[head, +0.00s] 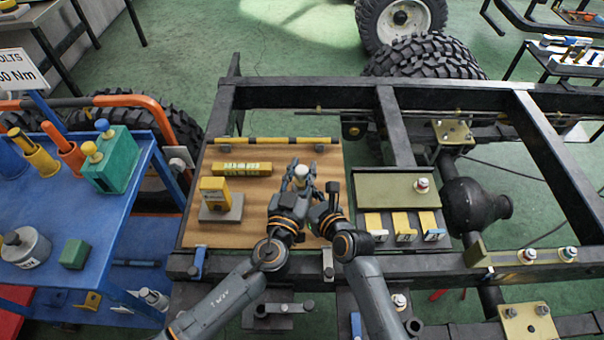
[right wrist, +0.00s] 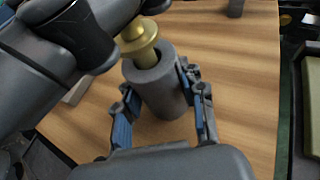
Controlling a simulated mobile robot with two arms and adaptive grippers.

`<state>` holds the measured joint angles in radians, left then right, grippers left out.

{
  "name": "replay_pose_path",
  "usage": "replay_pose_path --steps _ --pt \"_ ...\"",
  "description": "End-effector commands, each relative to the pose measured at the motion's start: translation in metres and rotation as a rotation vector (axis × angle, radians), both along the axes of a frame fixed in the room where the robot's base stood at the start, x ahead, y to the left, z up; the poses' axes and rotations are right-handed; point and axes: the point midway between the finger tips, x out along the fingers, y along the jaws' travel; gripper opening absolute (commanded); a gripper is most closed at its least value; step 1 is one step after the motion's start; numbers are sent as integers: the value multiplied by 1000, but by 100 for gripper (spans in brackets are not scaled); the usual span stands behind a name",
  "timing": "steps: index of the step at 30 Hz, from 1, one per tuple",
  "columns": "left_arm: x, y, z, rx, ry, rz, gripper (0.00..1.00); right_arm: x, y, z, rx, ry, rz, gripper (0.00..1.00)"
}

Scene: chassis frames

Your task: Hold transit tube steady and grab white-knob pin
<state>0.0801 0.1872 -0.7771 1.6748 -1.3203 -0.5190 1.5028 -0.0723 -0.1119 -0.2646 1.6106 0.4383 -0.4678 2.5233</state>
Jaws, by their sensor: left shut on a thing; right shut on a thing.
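The grey transit tube (right wrist: 164,92) stands upright on the wooden board, between the blue-padded fingers of my right gripper (right wrist: 158,104), which is shut on it. In the head view the tube is hidden behind my grippers.
The wooden board (head: 230,230) also carries a yellow block on a grey base (head: 218,200), a long yellow block (head: 242,169) and a striped bar (head: 280,140). A khaki tray (head: 385,190) lies right. A blue cart (head: 60,215) stands left. The board's left part has free room.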

Motion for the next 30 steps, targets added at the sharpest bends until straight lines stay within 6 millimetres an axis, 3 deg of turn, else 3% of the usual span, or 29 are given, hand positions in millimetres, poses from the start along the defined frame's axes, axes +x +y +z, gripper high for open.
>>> replay_pose_path --steps 15,20,28,29,30 --pt "1 0 86 -7 -10 -1 0 -1 0 -1 -1 3 1 5" --pt "1 0 99 -3 -8 -1 0 -1 0 -1 -1 3 1 5" --pt "0 0 100 -3 -6 -1 0 -1 0 -1 -1 3 1 5" --pt "1 -1 100 -3 -6 -1 0 -1 0 -1 -1 3 1 44" --pt "0 0 100 -3 -6 -1 0 -1 0 -1 -1 3 1 52"
